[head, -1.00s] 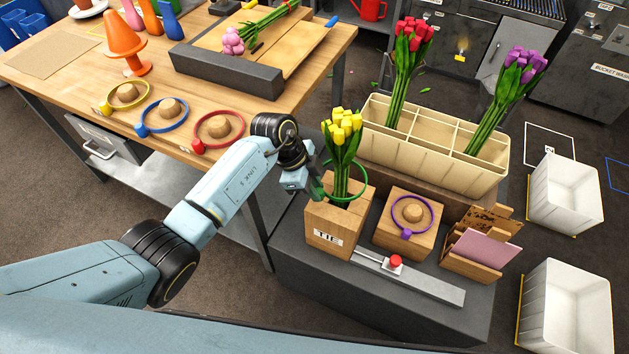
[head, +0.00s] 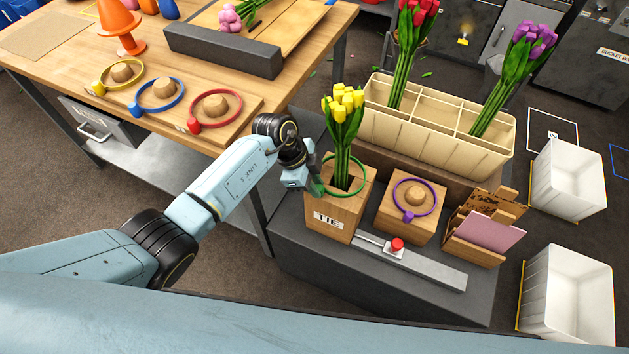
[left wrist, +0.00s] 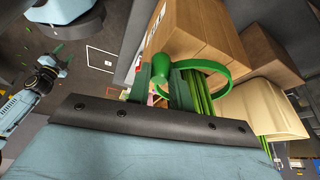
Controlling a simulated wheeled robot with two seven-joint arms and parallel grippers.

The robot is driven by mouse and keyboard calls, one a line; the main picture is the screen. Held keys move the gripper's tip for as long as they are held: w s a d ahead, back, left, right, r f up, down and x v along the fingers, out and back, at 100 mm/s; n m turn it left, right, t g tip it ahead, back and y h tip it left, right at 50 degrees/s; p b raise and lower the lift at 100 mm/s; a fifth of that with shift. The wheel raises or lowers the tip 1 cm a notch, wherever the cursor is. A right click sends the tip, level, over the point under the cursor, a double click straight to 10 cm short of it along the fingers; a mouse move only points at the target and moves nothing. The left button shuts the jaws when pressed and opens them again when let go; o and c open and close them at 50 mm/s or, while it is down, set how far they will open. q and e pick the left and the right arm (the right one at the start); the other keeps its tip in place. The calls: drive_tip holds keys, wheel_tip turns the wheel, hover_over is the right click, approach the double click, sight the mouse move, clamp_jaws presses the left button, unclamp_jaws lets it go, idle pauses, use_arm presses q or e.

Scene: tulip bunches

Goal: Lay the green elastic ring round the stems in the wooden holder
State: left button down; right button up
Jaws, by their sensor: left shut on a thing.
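The green elastic ring (head: 366,178) is around the stems of the yellow tulips (head: 344,110), close to the top of the wooden holder (head: 328,222) marked TIE. It also shows in the left wrist view (left wrist: 222,67), with the green stems (left wrist: 202,98) beside and within its loop. My left gripper (head: 316,184) is shut on the ring's green tab (left wrist: 157,74), at the left of the stems. Whether the ring touches the holder or stems cannot be told.
A purple ring (head: 430,187) lies on a wooden block right of the holder. A cream divided bin (head: 400,145) with red and purple tulips stands behind. A red button (head: 397,244) is in front. Yellow, blue and red rings lie on the wooden table (head: 200,90).

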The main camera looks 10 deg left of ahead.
use_arm(q)
drive_tip(key=c, duration=1.2)
unclamp_jaws()
use_arm(e)
drive_tip(key=shift+a, duration=0.35)
use_arm(q)
drive_tip(key=shift+o, duration=0.2)
drive_tip(key=p+v, duration=0.3)
drive_tip(key=v, duration=1)
drive_tip(key=shift+r+p, duration=0.25)
drive_tip(key=shift+p, duration=0.05)
use_arm(e)
drive_tip(key=shift+y, duration=0.3)
drive_tip(key=a+r, duration=0.1)
drive_tip(key=a, duration=0.1)
drive_tip(key=a+r, duration=0.2)
drive_tip(key=shift+r, duration=0.25)
drive_tip(key=shift+d, duration=0.35)
